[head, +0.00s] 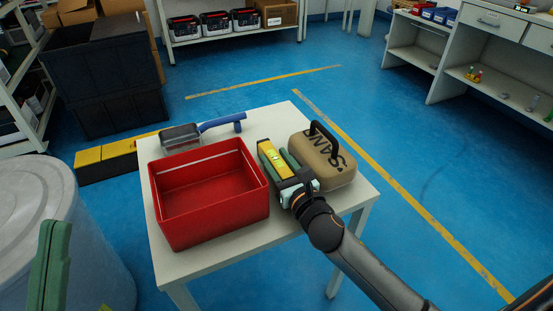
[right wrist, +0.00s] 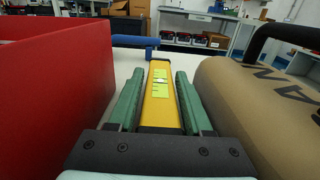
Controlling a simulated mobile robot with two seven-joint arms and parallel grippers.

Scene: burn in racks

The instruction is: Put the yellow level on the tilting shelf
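The yellow level (head: 273,160) lies on the small white table (head: 240,254), between a red bin and a tan sandbag-like case. It also shows in the right wrist view (right wrist: 160,100), with yellow-green vials on its top face. My right gripper (head: 285,168) is down at the level, its green fingers on either side. In the right wrist view (right wrist: 160,98) narrow gaps show between fingers and level, so it looks open around it. My left gripper (head: 50,265) shows only partly at the lower left, away from the table. I cannot make out which rack is the tilting shelf.
The red bin (head: 165,222) and the tan case (head: 338,175) with a black handle flank the level closely. A blue-handled scoop (head: 185,137) lies behind the bin. A shelf rack (head: 40,135) stands far left, another rack (head: 235,37) at the back. Blue floor is clear on the right.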

